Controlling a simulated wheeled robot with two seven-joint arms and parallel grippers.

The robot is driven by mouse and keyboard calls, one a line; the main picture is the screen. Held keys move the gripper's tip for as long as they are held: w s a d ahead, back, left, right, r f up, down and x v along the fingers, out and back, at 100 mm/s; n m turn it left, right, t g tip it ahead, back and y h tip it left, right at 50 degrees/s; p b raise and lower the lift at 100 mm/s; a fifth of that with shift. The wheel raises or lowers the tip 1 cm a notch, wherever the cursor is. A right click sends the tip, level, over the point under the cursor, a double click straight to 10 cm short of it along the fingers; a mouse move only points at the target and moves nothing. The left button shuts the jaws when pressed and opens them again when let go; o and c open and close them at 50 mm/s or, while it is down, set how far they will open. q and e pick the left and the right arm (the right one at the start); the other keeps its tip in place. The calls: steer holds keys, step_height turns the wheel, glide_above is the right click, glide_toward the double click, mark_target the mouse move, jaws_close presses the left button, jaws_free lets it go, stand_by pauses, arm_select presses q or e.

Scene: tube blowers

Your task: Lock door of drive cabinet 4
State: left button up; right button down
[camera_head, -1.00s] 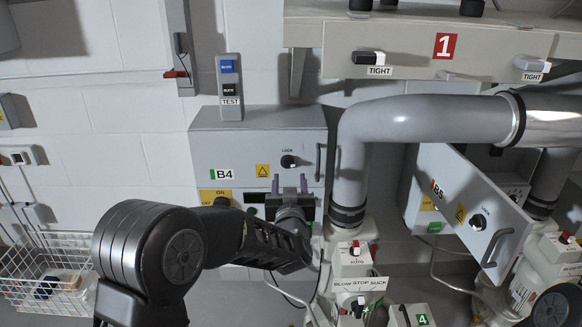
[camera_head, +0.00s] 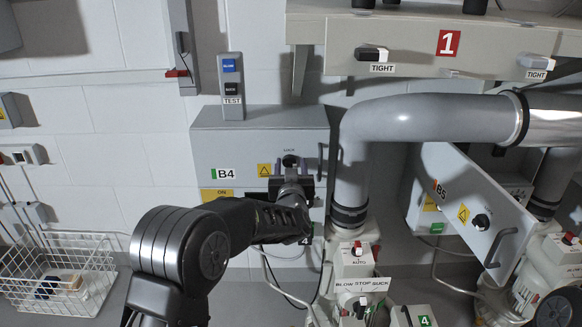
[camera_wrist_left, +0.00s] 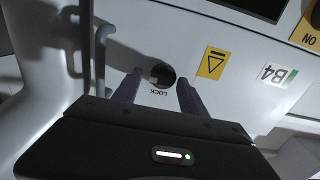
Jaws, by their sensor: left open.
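Drive cabinet B4 (camera_head: 225,145) is a grey box on the wall, and its door looks shut. Its black LOCK knob (camera_head: 290,161) sits on the upper right of the door front. The knob also shows in the left wrist view (camera_wrist_left: 161,75), with the LOCK label beside it. My left gripper (camera_head: 291,174) is open just below the knob in the head view. In the wrist view its two purple-grey fingers (camera_wrist_left: 160,81) lie on either side of the knob; I cannot tell whether they touch it. The gripper and arm hide the lower part of the cabinet front.
A door handle (camera_head: 320,162) is right of the knob. A thick grey pipe (camera_head: 352,165) stands close to the cabinet's right side. Cabinet B5 (camera_head: 470,205) has its door swung open farther right. A wire basket (camera_head: 85,285) is at lower left.

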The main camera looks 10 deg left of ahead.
arm_select(q)
steer(key=shift+c, duration=0.4)
steer(key=shift+d, duration=0.2)
jaws_close()
